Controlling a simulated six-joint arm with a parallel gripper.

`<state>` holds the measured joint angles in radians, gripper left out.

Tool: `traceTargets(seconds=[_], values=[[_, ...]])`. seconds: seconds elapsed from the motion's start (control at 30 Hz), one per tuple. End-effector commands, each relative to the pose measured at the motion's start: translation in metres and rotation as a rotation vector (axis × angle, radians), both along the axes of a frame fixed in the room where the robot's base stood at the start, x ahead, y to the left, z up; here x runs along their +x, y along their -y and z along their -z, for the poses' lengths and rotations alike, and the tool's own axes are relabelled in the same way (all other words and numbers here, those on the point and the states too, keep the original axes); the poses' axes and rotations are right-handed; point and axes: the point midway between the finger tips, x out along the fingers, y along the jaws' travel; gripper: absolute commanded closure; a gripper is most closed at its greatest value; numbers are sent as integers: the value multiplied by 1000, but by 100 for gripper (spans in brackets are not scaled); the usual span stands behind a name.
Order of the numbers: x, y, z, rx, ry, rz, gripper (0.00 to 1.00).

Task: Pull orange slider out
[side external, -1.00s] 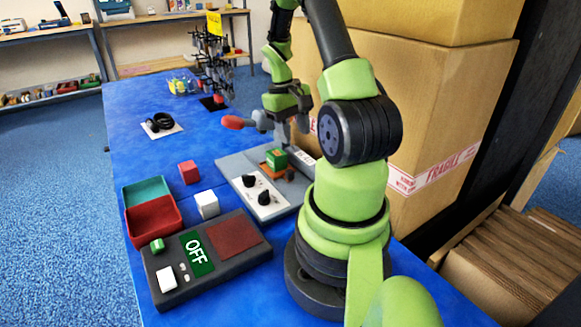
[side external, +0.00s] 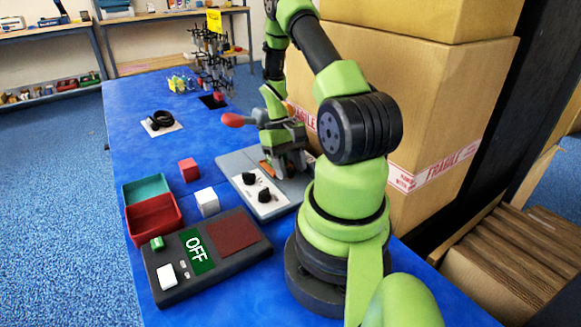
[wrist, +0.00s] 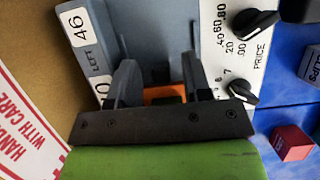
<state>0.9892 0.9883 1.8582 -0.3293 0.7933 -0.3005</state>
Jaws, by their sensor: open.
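The orange slider (side external: 266,168) is on the grey panel (side external: 237,160) and mostly hidden behind my gripper in the side view. In the wrist view, a strip of the orange slider (wrist: 163,93) shows between my fingers. My gripper (side external: 290,166) is down at the slider, jaws apart. The wrist view shows its two dark fingers (wrist: 160,76) on either side of the orange strip; I cannot tell whether they touch it. The slider's green handle is hidden now.
A white plate with two black knobs (side external: 264,195) lies just in front. A red-ended lever (side external: 232,119) sticks out to the left. Red (side external: 188,170) and white (side external: 207,201) cubes, two trays (side external: 152,218) and an OFF console (side external: 232,236) stand nearer. Cardboard boxes (side external: 440,120) crowd the right.

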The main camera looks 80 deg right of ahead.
Motion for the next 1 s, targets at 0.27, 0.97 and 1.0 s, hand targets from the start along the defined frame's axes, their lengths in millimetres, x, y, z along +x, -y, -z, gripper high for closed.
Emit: traceTargets(seconds=[0.27, 0.97, 1.0], values=[[-1, -1, 4, 0, 0, 0, 55], [-24, -23, 4, 3, -4, 1, 100], [-26, -25, 4, 3, -3, 1, 100]])
